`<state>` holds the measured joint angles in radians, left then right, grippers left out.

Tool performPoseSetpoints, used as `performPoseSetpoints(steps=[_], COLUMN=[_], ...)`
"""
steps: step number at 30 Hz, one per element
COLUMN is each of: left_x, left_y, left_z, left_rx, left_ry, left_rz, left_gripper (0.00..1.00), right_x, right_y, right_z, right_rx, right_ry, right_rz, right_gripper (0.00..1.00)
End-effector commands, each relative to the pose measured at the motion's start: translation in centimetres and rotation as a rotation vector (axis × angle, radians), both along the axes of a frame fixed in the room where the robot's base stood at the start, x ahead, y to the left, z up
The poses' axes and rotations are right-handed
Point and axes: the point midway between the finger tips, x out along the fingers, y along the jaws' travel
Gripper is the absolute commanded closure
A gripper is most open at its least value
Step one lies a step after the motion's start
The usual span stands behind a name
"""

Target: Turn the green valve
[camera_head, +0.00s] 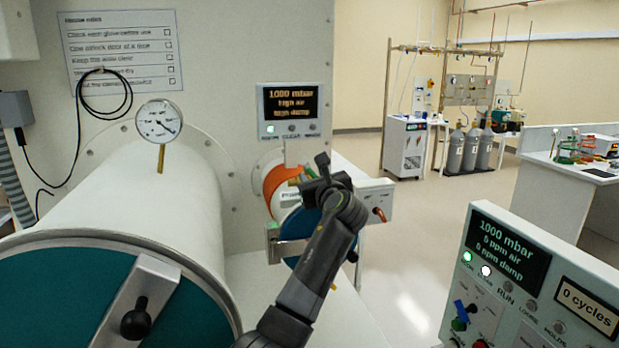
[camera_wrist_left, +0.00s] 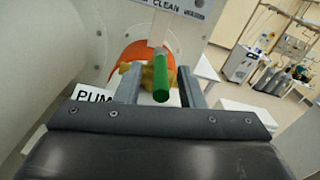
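The green valve (camera_wrist_left: 161,76) shows in the left wrist view as a green lever handle that points toward the camera, with a brass body (camera_wrist_left: 147,74) behind it. My left gripper (camera_wrist_left: 160,86) is open, with one finger on each side of the handle. A gap shows on both sides, wider on the left; the right finger is close to the handle, and I cannot tell if it touches. In the head view my left gripper (camera_head: 312,176) is over the small antechamber, and only a sliver of green (camera_head: 293,182) shows beside it. My right gripper is not in view.
A display (camera_head: 291,109) reads 1000 mbar, high air, high damp. A large white cylinder (camera_head: 150,210) with a gauge (camera_head: 159,121) stands left. A red handle (camera_head: 379,214) and a control panel (camera_head: 540,290) are to the right.

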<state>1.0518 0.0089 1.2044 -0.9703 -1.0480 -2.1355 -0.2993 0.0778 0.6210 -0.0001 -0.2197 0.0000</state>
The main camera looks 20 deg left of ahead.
Motion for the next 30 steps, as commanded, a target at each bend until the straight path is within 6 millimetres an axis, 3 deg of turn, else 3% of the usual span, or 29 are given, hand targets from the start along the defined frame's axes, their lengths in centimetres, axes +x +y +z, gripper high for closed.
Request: performPoseSetpoints(steps=[8, 17, 25, 30], left_x=[0.0, 0.0, 0.0, 0.0], left_y=[-0.1, -0.1, 0.0, 0.0], left_z=[0.0, 0.0, 0.0, 0.3], left_rx=[0.000, 0.000, 0.000, -0.001], left_ry=[0.000, 0.000, 0.001, 0.003], left_rz=[0.000, 0.000, -0.001, -0.041], left_gripper=[0.65, 1.00, 1.00, 1.00], right_x=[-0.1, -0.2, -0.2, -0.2], right_y=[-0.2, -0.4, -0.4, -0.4], right_z=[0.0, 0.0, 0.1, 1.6], right_rx=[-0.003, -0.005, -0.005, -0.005], right_ry=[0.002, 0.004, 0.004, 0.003], right_rz=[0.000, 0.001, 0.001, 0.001], right_gripper=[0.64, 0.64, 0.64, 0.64])
